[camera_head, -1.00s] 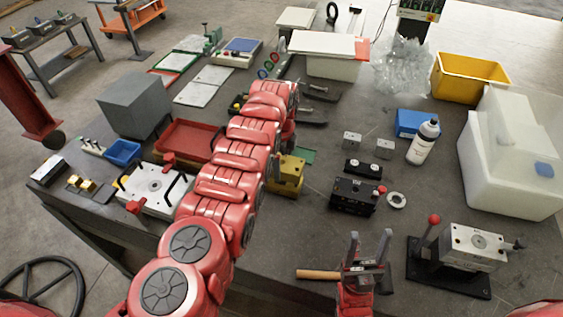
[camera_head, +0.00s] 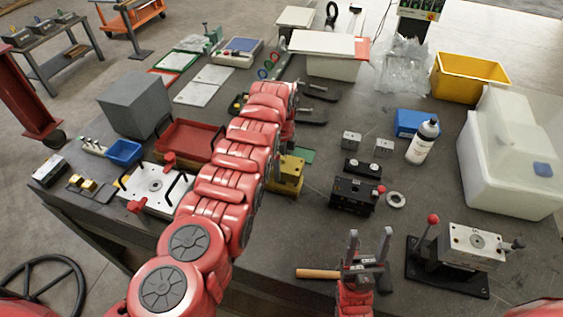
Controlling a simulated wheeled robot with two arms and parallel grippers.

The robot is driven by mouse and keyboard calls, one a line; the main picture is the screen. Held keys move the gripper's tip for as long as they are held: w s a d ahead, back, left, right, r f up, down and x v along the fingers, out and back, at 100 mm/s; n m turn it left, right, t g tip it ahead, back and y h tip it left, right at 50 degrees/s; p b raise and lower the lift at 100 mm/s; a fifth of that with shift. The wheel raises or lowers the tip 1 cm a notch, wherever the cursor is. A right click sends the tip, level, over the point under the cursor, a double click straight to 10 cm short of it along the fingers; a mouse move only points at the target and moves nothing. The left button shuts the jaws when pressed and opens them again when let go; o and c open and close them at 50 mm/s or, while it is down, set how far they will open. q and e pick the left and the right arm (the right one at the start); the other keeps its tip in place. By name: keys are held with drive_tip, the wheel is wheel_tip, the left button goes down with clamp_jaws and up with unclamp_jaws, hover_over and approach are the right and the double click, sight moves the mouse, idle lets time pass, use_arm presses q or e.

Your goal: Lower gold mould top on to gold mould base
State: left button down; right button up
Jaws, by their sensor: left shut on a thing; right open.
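The gold mould (camera_head: 288,176) stands on the table, just right of my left arm. Its left side is hidden by the arm, and I cannot make out a seam or gap between the gold mould top and the gold mould base. My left gripper (camera_head: 283,152) is mostly hidden behind its own red arm; it points down at the gold mould and is shut on the mould top. My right gripper (camera_head: 370,246) is open and empty at the table's front edge, fingers pointing up in the picture.
A black mould (camera_head: 353,194) and a metal ring (camera_head: 396,199) lie right of the gold mould. A wooden-handled hammer (camera_head: 318,273) lies by my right gripper. A red tray (camera_head: 188,141) and a white plate fixture (camera_head: 153,187) are at left, a grey mould on a stand (camera_head: 474,246) at right.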

use_arm(q)
drive_tip(key=shift+f+b, duration=1)
idle(0.4)
drive_tip(key=shift+s+a+f+b, duration=0.1)
drive_tip(key=shift+s+f+b, duration=0.15)
drive_tip(key=shift+b, duration=0.05)
idle(0.3)
drive_tip(key=shift+r, duration=0.1)
drive_tip(key=shift+w+r+p, duration=0.3)
drive_tip(key=shift+r+p, duration=0.25)
drive_tip(key=shift+p, duration=0.15)
drive_tip(key=shift+r, duration=0.35)
drive_tip(key=shift+s+p, duration=0.1)
drive_tip(key=shift+p, duration=0.5)
drive_tip(key=shift+f+b, duration=0.95)
drive_tip(key=shift+f, duration=0.1)
idle(1.0)
drive_tip(key=shift+s+f, duration=0.1)
drive_tip(key=shift+f, duration=0.05)
idle(0.4)
